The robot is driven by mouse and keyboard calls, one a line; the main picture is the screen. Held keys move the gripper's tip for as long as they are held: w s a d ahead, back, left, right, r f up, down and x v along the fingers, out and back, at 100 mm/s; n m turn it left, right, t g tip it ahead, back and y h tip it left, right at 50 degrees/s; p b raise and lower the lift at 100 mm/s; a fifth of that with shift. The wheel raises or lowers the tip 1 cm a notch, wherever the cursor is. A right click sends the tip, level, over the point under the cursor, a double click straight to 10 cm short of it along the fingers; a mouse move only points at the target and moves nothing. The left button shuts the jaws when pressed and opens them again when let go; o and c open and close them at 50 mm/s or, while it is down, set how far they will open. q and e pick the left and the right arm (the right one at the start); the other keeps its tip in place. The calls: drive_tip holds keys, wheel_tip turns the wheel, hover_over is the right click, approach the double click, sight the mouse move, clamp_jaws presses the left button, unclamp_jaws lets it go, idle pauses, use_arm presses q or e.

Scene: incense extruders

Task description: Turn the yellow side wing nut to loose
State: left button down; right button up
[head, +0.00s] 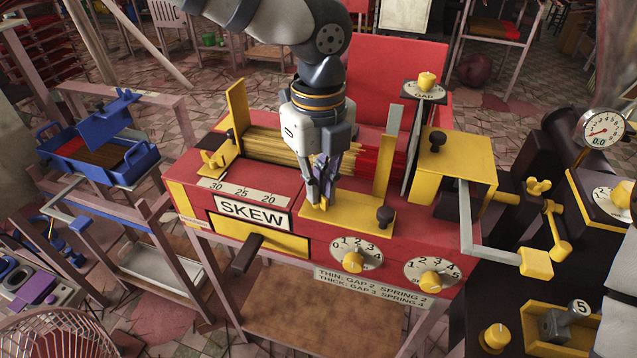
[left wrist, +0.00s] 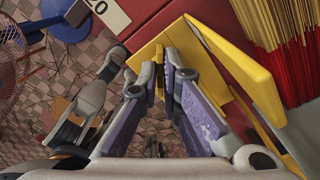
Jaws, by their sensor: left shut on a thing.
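My left gripper (head: 321,198) reaches down to the yellow plate (head: 362,214) on the front top edge of the red machine. It is shut on a small yellow piece, which looks like the yellow side wing nut (left wrist: 160,54); the fingers hide most of it. In the left wrist view the two purple-padded fingers (left wrist: 160,68) stand on either side of this piece, with the yellow plate behind. Its exact turn angle cannot be told. My right gripper does not show.
The red machine carries a black knob (head: 385,215) right of my fingers, a SKEW lever (head: 246,255), two yellow dials (head: 353,261) and an upright yellow plate (head: 384,165). Incense sticks (head: 275,145) lie behind. Another yellow wing nut (head: 538,187) is on the black machine at right.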

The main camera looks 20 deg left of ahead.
use_arm(q)
drive_tip(key=shift+r, duration=0.1)
idle(0.3)
drive_tip(key=c, duration=1.8)
unclamp_jaws()
wheel_tip(320, 180, up, 12)
